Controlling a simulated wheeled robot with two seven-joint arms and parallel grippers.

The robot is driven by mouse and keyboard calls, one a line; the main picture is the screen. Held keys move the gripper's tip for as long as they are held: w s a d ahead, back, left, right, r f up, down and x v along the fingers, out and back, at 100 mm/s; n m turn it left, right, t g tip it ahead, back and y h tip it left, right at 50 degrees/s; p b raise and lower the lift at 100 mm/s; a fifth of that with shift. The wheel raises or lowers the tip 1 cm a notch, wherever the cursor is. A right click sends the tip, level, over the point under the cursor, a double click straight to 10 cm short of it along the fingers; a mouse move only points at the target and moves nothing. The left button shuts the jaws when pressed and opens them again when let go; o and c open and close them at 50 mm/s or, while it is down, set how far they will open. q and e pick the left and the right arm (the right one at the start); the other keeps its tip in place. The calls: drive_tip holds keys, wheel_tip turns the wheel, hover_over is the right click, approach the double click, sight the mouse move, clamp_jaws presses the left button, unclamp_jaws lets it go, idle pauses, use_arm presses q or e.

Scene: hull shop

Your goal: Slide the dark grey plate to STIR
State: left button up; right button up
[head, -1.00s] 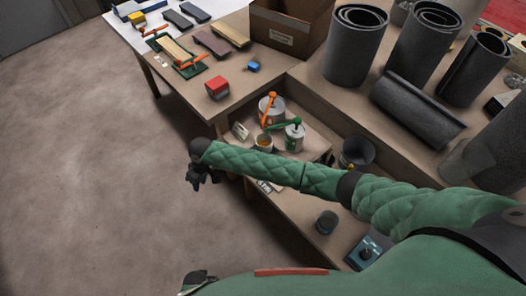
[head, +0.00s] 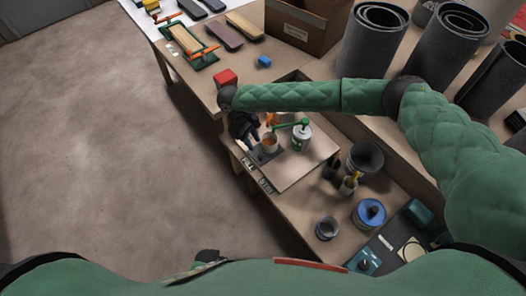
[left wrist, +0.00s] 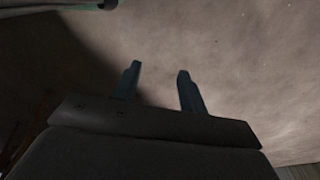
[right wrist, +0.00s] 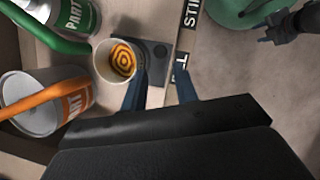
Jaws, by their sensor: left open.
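The dark grey plate (head: 262,155) lies on the low bench board with a cup (head: 270,142) of orange-swirled liquid on it. In the right wrist view the plate (right wrist: 154,54) shows beside the cup (right wrist: 115,62). Contact is unclear. My left gripper (left wrist: 159,70) is open and empty over the floor.
An orange-handled paint can (right wrist: 40,100) is close by in the right wrist view. A dark bucket (head: 364,159) and small pots stand farther right. The board near STIR is clear.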

sight(261, 155)
drive_tip(key=p+x, duration=0.2)
drive_tip(key=x, duration=0.3)
drive_tip(key=shift+s+d+f, duration=0.1)
drive_tip(key=shift+d+f, duration=0.15)
drive_tip(key=shift+f, duration=0.1)
use_arm(q)
wheel_tip(261, 155, down, 5)
drive_tip(key=s+a, duration=0.2)
drive_tip(key=shift+f+p, duration=0.2)
drive_tip(key=shift+p, duration=0.1)
use_arm(e)
drive_tip(key=shift+x, duration=0.95)
use_arm(q)
drive_tip(key=shift+s, duration=0.2)
use_arm(e)
clamp_jaws()
